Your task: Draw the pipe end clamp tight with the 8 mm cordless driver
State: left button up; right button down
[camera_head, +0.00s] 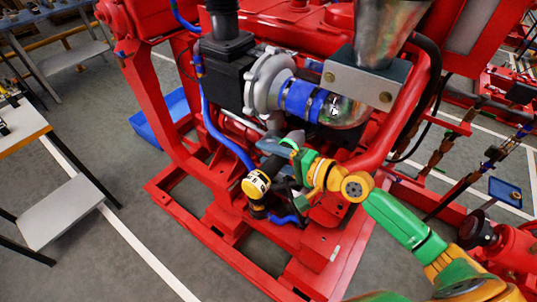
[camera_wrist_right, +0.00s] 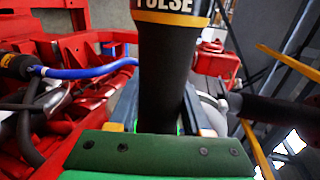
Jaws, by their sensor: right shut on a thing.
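My right gripper (camera_head: 282,148) is shut on the cordless driver. The driver (camera_wrist_right: 165,85) shows in the right wrist view as a black handle between the jaws, under a yellow-edged band of lettering. In the head view its yellow and black body (camera_head: 256,185) sits low beside the gripper. The blue hose (camera_head: 299,99) joins the grey compressor housing to the silver pipe. The pipe end clamp (camera_head: 317,105) is a thin band around the blue hose's right part. The driver is apart from it, below and left. The driver's tip cannot be made out. My left gripper is not in view.
The red pumpset frame (camera_head: 158,190) surrounds the work area. A grey block (camera_head: 366,83) with bolts stands right above the silver pipe. A thin blue hose (camera_head: 222,140) runs down left of the driver.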

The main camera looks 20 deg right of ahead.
jog(key=shift+w+d+r+b, duration=0.1)
jog(key=shift+w+d+b, duration=0.1)
jog(key=shift+b, duration=0.15)
